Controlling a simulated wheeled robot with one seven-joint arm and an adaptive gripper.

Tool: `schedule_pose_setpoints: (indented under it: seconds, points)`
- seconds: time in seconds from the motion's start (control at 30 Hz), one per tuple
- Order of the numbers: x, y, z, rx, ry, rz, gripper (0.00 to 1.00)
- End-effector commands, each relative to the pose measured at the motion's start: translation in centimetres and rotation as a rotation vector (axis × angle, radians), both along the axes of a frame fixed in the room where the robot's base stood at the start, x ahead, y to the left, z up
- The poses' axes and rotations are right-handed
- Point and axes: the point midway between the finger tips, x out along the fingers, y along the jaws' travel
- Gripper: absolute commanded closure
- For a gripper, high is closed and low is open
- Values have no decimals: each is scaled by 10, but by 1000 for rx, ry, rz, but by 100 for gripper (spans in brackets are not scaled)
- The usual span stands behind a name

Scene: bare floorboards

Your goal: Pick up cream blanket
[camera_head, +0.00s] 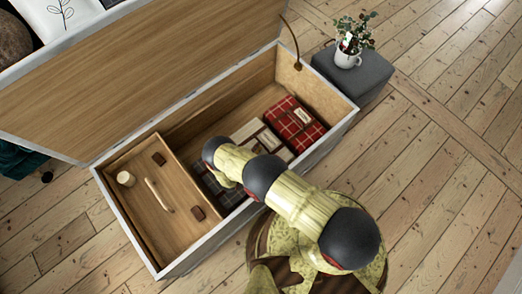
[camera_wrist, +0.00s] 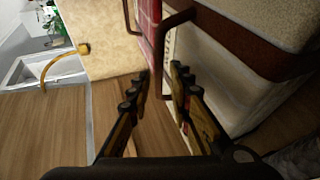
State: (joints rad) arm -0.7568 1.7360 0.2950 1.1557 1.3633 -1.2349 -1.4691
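The cream blanket (camera_head: 246,129), folded and bound with a brown strap, lies in the open wooden chest (camera_head: 205,118) between a red plaid blanket (camera_head: 294,122) and a dark plaid one (camera_head: 232,196). My arm covers part of it in the head view. In the wrist view the cream blanket (camera_wrist: 222,70) fills the right side, with its brown strap and a brown handle loop beside it. My gripper (camera_wrist: 160,82) is open. Its right finger is close beside the cream blanket's side; I cannot tell whether they touch. My fingers are hidden in the head view.
The chest's raised lid (camera_head: 130,75) stands at the back left. A wooden tray (camera_head: 150,220) with a candle (camera_head: 125,178) fills the chest's left end. A grey stool (camera_head: 368,75) with a potted plant (camera_head: 348,57) stands at the back right. Floorboards at right are clear.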

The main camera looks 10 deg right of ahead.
Motion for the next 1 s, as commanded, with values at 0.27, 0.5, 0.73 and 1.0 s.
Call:
schedule_pose_setpoints:
  seconds: [0.27,0.5,0.73,1.0]
  points:
    - [25,-24,-12,1,0,-1,80]
    - [27,-25,-12,1,0,0,80]
    - [27,-25,-12,1,1,0,90]
    - [27,-25,-12,1,1,0,100]
